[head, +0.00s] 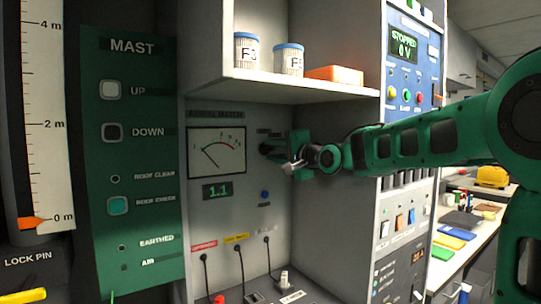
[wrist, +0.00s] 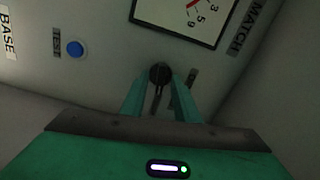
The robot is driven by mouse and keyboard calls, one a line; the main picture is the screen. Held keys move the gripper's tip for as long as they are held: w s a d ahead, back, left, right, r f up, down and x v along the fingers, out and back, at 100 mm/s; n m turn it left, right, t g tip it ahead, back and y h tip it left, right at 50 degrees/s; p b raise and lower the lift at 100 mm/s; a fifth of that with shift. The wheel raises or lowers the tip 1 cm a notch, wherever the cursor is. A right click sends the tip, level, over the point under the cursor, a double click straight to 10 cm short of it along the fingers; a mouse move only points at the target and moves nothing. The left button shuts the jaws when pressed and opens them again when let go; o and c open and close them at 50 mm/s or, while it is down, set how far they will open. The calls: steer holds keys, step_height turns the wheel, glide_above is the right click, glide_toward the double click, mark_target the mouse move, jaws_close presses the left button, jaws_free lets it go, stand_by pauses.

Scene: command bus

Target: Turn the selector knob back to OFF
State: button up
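The selector knob (wrist: 160,73) is a small round black knob on the grey panel. In the head view the dark knob (head: 266,149) sits right of the meter, partly hidden by my gripper. My gripper (head: 289,152) reaches in from the right in front of it. In the wrist view the two green fingers of my gripper (wrist: 161,82) are apart, with the knob at their tips. I cannot tell whether they touch it. The knob's pointer and position labels are not readable.
The antenna match meter (head: 216,151) and a 1.1 readout (head: 217,191) are left of the knob. A blue button (head: 265,194) is below it. A shelf (head: 300,86) with jars overhangs it. The blue unit (head: 408,60) to the right reads STOPPED, 0 V.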

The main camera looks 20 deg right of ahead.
steer(key=shift+w, duration=0.1)
jaws_close()
steer(key=shift+a, duration=0.35)
steer(key=shift+d+f, duration=0.1)
steer(key=shift+d, duration=0.1)
steer(key=shift+n, duration=0.4)
steer(key=shift+d+f+n, duration=0.1)
steer(key=shift+n, duration=3.75)
steer(key=shift+d+f+n, duration=0.1)
steer(key=shift+n, duration=3.75)
